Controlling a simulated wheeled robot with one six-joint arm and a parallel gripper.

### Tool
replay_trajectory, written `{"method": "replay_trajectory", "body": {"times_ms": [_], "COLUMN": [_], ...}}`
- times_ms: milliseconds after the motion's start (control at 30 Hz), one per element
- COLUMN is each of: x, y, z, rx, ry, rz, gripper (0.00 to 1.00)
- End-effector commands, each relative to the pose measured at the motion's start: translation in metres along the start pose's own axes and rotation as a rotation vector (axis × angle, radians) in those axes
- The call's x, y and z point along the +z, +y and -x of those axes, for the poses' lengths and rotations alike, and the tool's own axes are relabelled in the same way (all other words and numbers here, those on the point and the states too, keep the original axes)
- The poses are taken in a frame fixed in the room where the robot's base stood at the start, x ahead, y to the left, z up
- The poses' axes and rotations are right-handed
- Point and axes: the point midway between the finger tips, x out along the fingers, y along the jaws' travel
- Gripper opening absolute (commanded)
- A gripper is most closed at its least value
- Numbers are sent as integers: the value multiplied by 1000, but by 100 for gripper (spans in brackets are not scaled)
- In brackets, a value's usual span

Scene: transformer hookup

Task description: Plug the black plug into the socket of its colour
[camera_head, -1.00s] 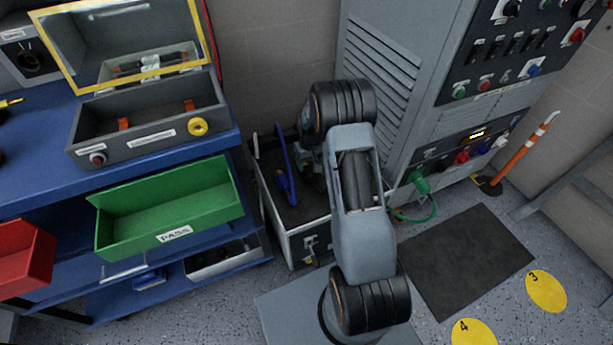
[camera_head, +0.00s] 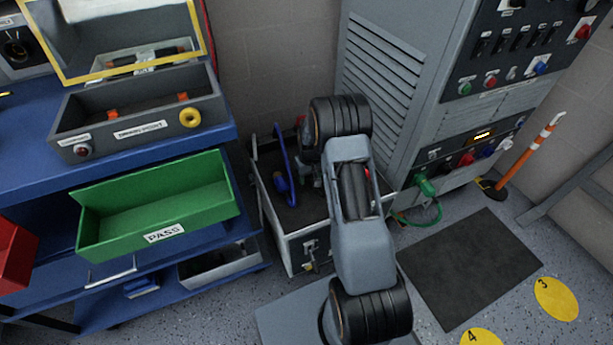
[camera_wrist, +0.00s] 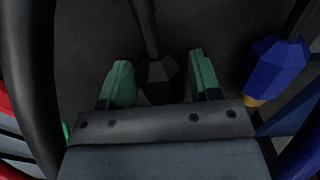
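The black plug (camera_wrist: 158,76), with a black cable rising from it, is between the green-tipped fingers of my gripper (camera_wrist: 161,84) in the wrist view. The fingers are apart, with a narrow gap visible on each side of the plug. In the head view my arm hides the black plug and most of my gripper. The sockets are in a row low on the grey cabinet; a dark one (camera_head: 445,166) sits left of a red one (camera_head: 466,159) and a blue one (camera_head: 487,151).
A blue plug (camera_wrist: 275,68) lies right of my gripper on the dark-topped box (camera_head: 300,245). A green plug (camera_head: 425,184) with its cable is in the cabinet. The blue cart with a green bin (camera_head: 160,205) stands left. A dark mat (camera_head: 468,265) lies clear at right.

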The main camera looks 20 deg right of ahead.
Motion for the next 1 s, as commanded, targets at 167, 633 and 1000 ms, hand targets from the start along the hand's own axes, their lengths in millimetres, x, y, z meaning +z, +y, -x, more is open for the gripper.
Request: {"method": "replay_trajectory", "body": {"times_ms": [167, 633, 1000], "x": [0, 0, 0], "y": [0, 0, 0], "z": [0, 8, 39], "rx": [0, 0, 0], "ry": [0, 1, 2], "rz": [0, 0, 0], "gripper": [40, 24, 24]}}
